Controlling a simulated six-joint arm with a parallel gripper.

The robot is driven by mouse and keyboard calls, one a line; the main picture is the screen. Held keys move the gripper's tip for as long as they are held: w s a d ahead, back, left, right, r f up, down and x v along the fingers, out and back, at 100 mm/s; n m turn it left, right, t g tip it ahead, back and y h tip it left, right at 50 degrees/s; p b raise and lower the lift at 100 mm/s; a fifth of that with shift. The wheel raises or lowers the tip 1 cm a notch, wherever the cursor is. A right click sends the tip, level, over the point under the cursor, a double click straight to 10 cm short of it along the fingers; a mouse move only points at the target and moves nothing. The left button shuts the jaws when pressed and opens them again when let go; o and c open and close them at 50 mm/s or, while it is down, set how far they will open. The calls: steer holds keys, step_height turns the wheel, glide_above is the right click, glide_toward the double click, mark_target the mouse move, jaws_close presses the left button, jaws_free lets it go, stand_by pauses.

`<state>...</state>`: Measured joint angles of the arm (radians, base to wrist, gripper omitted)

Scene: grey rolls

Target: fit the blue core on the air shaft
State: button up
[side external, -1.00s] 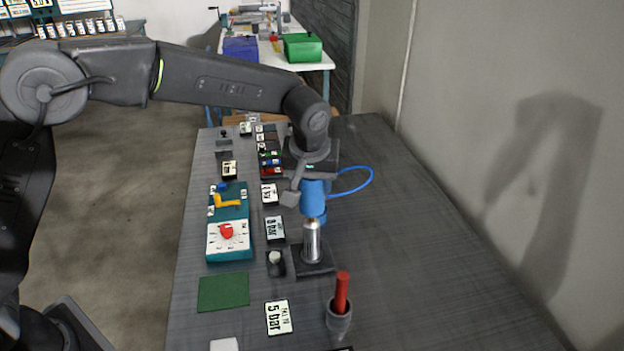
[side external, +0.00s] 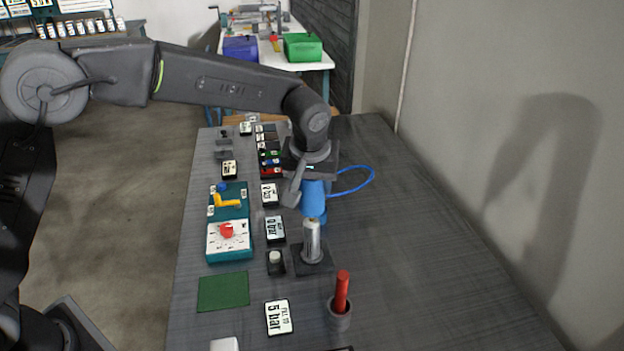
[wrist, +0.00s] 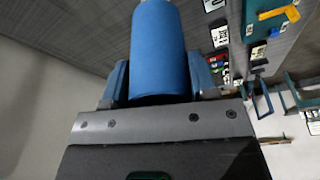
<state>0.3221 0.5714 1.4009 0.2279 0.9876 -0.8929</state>
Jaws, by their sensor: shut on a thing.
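The blue core (side external: 315,200) is a smooth blue cylinder. My gripper (wrist: 158,78) is shut on it, with a blue finger on each side; the core also fills the top middle of the wrist view (wrist: 158,45). The air shaft (side external: 312,243) is a silver upright cylinder on a dark square base. In the side view the shaft's top stands in front of the core's lower end, and the core looks just behind or above it. The shaft is not seen inside the core. The core's bore is hidden, and the exact gap cannot be told.
A blue hose (side external: 355,185) loops right of the gripper. A red rod (side external: 342,290) stands in a grey cup in front of the shaft. A teal panel with a red knob (side external: 227,231) and a yellow handle (side external: 230,202) lies left. The table's right side is clear.

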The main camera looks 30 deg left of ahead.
mark_target(311, 221)
steer(key=shift+f, duration=0.3)
steer(key=shift+f, duration=1.05)
steer(key=shift+f, duration=0.35)
steer(key=shift+f, duration=1.8)
steer(key=shift+f, duration=0.35)
steer(key=shift+f, duration=1.45)
steer(key=shift+f, duration=0.35)
steer(key=shift+f, duration=0.35)
steer(key=o, duration=1)
